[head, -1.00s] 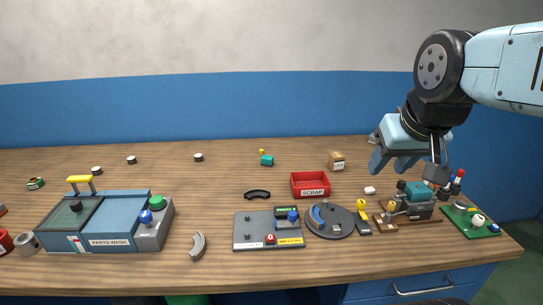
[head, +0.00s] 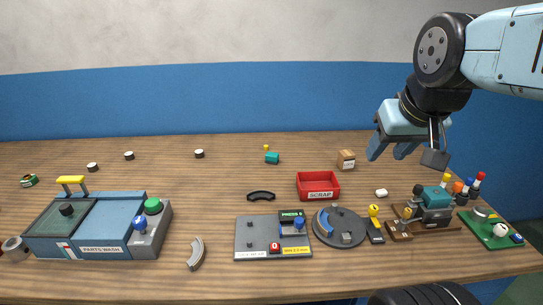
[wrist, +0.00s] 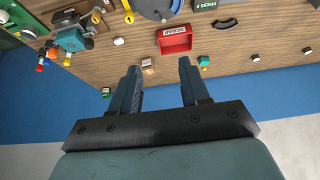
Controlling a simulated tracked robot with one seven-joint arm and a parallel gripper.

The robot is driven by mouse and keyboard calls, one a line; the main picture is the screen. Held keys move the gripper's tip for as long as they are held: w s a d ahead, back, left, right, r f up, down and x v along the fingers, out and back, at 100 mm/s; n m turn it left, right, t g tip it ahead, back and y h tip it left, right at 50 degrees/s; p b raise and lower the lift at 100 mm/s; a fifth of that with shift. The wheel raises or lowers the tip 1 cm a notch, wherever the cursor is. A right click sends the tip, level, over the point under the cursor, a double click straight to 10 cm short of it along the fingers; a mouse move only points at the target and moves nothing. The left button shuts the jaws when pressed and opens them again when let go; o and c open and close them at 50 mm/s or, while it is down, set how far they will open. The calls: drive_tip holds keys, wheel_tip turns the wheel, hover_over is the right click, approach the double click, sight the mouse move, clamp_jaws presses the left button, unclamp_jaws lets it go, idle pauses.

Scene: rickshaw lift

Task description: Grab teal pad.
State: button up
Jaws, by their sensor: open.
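A small teal block (head: 272,158), the only loose teal piece that I see and likely the teal pad, lies toward the back of the wooden bench. A small yellow piece (head: 266,147) is right behind it. In the wrist view the teal block (wrist: 203,61) shows just beyond and right of the right fingertip. My gripper (head: 391,152) is open and empty, raised above the right rear of the bench. In the head view it is to the right of the teal block, well apart from it. In the wrist view both fingers (wrist: 159,68) show with a clear gap between them.
A red scrap bin (head: 318,186) and a cardboard box (head: 346,159) stand between the teal block and my gripper's side. A teal-topped machine (head: 436,199) and coloured bottles are at the right. The parts wash unit (head: 98,226) is at the left. The bench around the block is mostly clear.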

drive_tip(key=o, duration=0.3)
drive_tip(key=shift+w+d+f+n, duration=0.2)
drive_tip(key=shift+w+n, duration=0.1)
drive_tip(key=shift+w, duration=0.1)
drive_tip(key=o, duration=0.4)
drive_tip(key=w+f+n+h, duration=0.1)
drive_tip(key=w+n, duration=0.1)
drive_tip(key=w, duration=0.1)
drive_tip(key=w+d+f+n+g+h, duration=0.1)
drive_tip(key=w+f+n, duration=0.1)
drive_tip(key=w, duration=0.1)
drive_tip(key=w+d+f+n+g+h, duration=0.1)
drive_tip(key=w+n+h, duration=0.1)
drive_tip(key=w, duration=0.2)
drive_tip(key=shift+d+f, duration=0.2)
drive_tip(key=shift+c, duration=0.2)
drive_tip(key=n+t, duration=0.9)
drive_tip(key=n, duration=1.6)
approach(271, 157)
drive_tip(key=shift+s+a+r+h, duration=0.2)
drive_tip(key=shift+s+a, duration=0.05)
drive_tip(key=shift+s, duration=0.3)
drive_tip(key=shift+s+a+r+h, duration=0.15)
drive_tip(key=shift+s+a+h, duration=0.1)
drive_tip(key=shift+s, duration=0.35)
drive_tip(key=shift+w+a+f, duration=0.15)
drive_tip(key=shift+w+f, duration=0.05)
drive_tip(key=x, duration=0.7)
drive_tip(key=shift+w, duration=0.2)
drive_tip(key=shift+x, duration=3.05)
